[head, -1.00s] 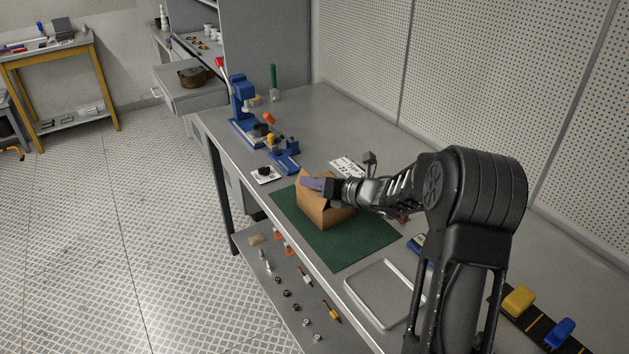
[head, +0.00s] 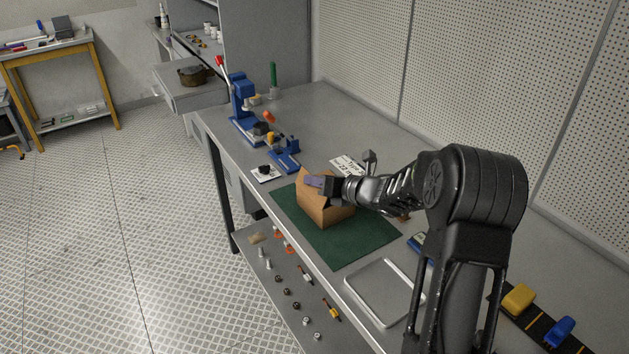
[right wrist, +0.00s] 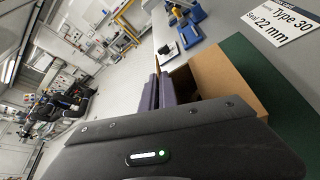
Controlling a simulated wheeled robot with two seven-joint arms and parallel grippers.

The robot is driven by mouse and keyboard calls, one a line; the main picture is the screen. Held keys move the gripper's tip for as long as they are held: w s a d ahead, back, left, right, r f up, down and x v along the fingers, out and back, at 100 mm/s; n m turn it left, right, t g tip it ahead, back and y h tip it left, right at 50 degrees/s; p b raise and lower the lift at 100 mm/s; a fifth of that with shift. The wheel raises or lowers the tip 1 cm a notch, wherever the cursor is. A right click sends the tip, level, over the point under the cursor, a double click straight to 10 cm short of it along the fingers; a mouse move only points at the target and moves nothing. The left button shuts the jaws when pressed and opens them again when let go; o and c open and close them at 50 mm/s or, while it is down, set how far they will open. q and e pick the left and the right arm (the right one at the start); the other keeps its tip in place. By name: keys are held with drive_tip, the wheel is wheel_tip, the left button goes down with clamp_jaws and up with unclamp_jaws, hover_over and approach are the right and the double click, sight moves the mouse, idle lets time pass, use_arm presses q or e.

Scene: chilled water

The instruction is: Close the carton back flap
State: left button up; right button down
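The brown cardboard carton (head: 322,211) stands on the green mat. A raised edge or flap shows at its upper left in the head view. In the right wrist view the two purple fingers (right wrist: 157,92) lie side by side, next to the carton's tan cardboard panel (right wrist: 228,76). Whether they touch it I cannot tell. My gripper and arm hide part of the carton's top and back, so the back flap's angle is unclear. My left gripper is not in view.
The green mat (head: 345,250) lies on the grey bench. A blue press (head: 243,105) and blue fixture (head: 286,158) stand beyond the carton. A label card (head: 346,166) lies behind it. An empty white tray frame (head: 376,292) lies nearer, and the pegboard wall bounds the right.

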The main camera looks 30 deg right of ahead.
idle(0.9)
drive_tip(key=shift+d+f+m+y+b, duration=0.25)
drive_tip(key=shift+d+m+y+b, duration=0.1)
drive_tip(key=shift+m+b, duration=0.2)
drive_tip(key=d+f+m+y+b, duration=0.1)
drive_tip(key=m+b, duration=0.1)
drive_tip(key=b, duration=0.1)
drive_tip(key=shift+f+t, duration=0.1)
drive_tip(key=shift+t, duration=0.2)
drive_tip(key=shift+d+m+y+b, duration=0.1)
drive_tip(key=shift+m+y+b, duration=0.2)
drive_tip(key=shift+m+y, duration=0.2)
drive_tip(key=c, duration=1.6)
unclamp_jaws()
drive_tip(key=shift+c, duration=0.2)
drive_tip(key=shift+s, duration=0.1)
drive_tip(key=b+v, duration=0.1)
drive_tip(key=v, duration=0.6)
drive_tip(key=shift+s, duration=0.3)
